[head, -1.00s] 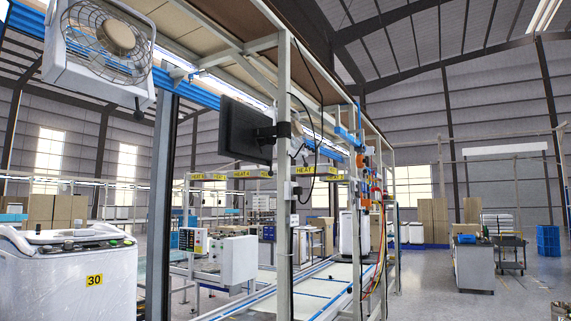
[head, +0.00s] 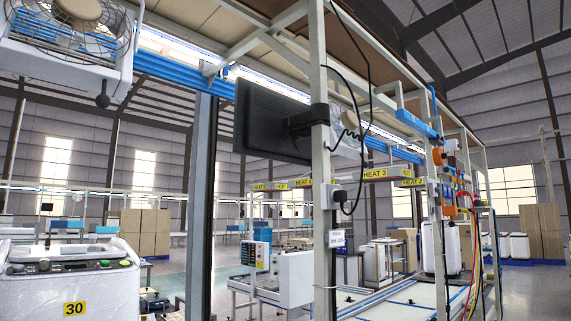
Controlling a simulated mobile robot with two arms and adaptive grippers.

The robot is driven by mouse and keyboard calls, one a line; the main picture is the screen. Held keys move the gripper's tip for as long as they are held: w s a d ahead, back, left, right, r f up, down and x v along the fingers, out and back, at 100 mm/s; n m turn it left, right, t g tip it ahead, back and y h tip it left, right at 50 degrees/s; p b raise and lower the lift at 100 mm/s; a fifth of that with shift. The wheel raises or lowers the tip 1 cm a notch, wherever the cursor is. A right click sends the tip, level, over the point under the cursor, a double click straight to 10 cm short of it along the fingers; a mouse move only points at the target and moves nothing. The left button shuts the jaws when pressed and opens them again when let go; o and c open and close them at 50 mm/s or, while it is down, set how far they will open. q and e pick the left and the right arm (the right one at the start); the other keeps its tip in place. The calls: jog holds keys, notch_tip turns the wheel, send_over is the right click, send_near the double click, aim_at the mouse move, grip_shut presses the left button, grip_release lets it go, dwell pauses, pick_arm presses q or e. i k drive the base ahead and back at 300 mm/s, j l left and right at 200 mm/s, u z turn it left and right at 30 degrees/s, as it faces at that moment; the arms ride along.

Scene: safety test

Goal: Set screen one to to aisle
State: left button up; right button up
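A dark flat screen (head: 268,122) is mounted by a bracket on a pale upright post (head: 321,200) of the line frame, near the middle of the head view. I see its dark ribbed back and a thin edge; its display face is turned away and hidden. I cannot tell whether it is screen one. Neither of my grippers is in view.
A white washing machine tub marked 30 (head: 72,285) stands at lower left. A caged fan (head: 70,30) hangs at upper left. Hoses and cables (head: 470,240) run down the right posts. Cartons (head: 540,230) stand far right.

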aim_at(269, 124)
jog(key=i+l+u, duration=0.1)
jog(key=u, duration=0.3)
jog(key=i+l+u, duration=0.2)
jog(key=u, duration=0.2)
jog(key=i+l+u, duration=0.15)
jog(key=u, duration=0.25)
jog(key=i+l+u, duration=0.15)
jog(key=l, duration=0.4)
jog(key=i+l+u, duration=0.1)
jog(key=l, duration=0.45)
jog(key=i+l+u, duration=0.15)
jog(key=l, duration=0.45)
jog(key=i+l+u, duration=0.15)
jog(key=l, duration=0.45)
jog(key=i+l+u, duration=0.1)
jog(key=l, duration=0.5)
